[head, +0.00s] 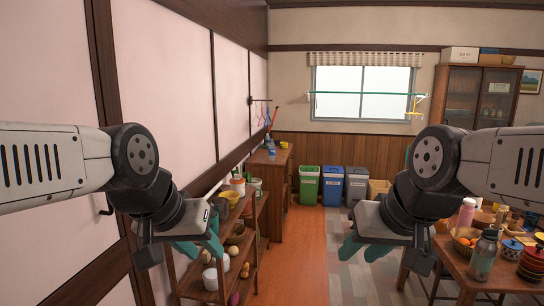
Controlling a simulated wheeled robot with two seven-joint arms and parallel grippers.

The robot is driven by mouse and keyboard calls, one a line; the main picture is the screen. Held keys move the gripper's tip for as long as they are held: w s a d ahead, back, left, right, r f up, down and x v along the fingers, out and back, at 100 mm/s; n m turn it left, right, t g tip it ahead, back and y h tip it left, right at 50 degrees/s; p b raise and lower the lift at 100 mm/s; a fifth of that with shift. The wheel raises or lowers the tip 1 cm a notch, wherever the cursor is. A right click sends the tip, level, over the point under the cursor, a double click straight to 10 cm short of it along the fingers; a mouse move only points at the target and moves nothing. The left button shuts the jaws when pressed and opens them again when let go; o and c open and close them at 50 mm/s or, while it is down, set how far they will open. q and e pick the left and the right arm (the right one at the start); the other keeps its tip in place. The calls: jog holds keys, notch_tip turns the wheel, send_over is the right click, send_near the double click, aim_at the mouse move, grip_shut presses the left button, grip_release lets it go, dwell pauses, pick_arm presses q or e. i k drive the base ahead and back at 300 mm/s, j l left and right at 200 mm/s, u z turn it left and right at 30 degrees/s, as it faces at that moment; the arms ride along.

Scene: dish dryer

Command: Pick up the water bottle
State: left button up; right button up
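Several bottles show in the head view, and I cannot tell which one is the water bottle. A clear plastic bottle with a blue label (271,149) stands on the wooden cabinet at the back. A dark grey bottle (482,257) and a pink bottle (466,214) stand on the table at the right. My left gripper (200,246) is at the lower left, in front of the shelf. My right gripper (364,248) is right of centre, left of the table. Both have teal fingertips that look apart, with nothing between them. Neither touches a bottle.
A wooden shelf (258,236) with pots and food runs along the left wall. The wooden table (452,262) at the right holds a fruit basket and dishes. Green (309,186), blue (333,187) and grey (356,185) bins stand at the back. The floor (300,262) between is clear.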

aim_at(271, 147)
jog(key=i+l+u, duration=0.2)
jog(key=i+l, duration=0.2)
jog(key=i+l+u, duration=0.15)
jog(key=i+l, duration=0.25)
jog(key=i+l+u, duration=0.2)
jog(key=i+l, duration=0.2)
jog(key=i+l+u, duration=0.2)
jog(key=l, duration=0.45)
jog(key=i+l+u, duration=0.1)
jog(key=u, duration=0.25)
jog(key=i+l+u, duration=0.15)
jog(key=u, duration=0.2)
jog(key=i+l+u, duration=0.15)
jog(key=u, duration=0.25)
jog(key=i+l+u, duration=0.2)
jog(key=l, duration=0.4)
jog(key=l+u, duration=0.25)
jog(key=l, duration=0.35)
jog(key=i+l+u, duration=0.2)
jog(key=l, duration=2.1)
jog(key=i+l+u, duration=0.1)
jog(key=l, duration=1.55)
